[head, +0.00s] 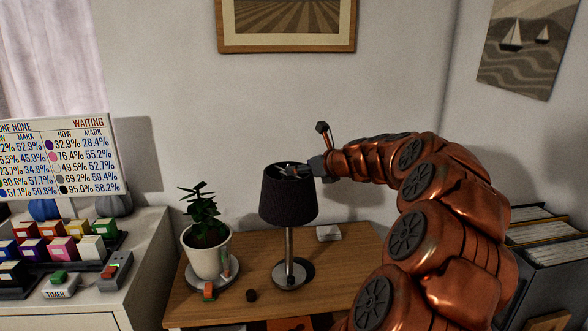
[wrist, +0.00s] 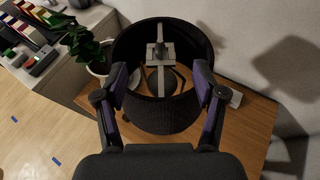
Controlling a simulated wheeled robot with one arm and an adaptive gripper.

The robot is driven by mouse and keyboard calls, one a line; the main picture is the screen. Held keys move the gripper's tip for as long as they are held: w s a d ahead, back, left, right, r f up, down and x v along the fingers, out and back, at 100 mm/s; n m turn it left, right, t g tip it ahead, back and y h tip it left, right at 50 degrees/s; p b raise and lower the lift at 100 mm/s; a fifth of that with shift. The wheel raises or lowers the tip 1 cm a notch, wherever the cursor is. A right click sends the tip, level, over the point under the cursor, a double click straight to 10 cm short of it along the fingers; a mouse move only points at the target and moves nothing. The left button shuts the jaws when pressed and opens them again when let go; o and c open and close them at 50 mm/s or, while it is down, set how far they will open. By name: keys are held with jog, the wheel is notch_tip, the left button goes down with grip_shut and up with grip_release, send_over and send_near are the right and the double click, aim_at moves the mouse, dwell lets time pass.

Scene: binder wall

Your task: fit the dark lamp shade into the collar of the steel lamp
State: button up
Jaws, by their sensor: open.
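The dark lamp shade (head: 288,203) looks upright at the top of the steel lamp (head: 290,250), whose round base stands on the wooden table. In the wrist view I look down into the open top of the shade (wrist: 165,120). A pale metal bar and fitting (wrist: 161,55) show inside it. Whether the shade sits fully in the collar cannot be told; the shade hides the collar in the head view. My gripper (head: 295,170) is at the shade's upper right rim. In the wrist view its fingers (wrist: 160,72) are spread apart, overlapping the shade's left and right sides.
A potted plant (head: 207,250) stands left of the lamp on the wooden table (head: 345,262). A small dark knob (head: 251,295) and a red-topped item (head: 208,291) lie in front. A small white box (head: 328,233) is behind right. Binders (head: 545,230) stand at right.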

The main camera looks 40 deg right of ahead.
jog(key=v, duration=0.5)
jog(key=shift+s+r, duration=0.15)
jog(key=shift+s, duration=0.2)
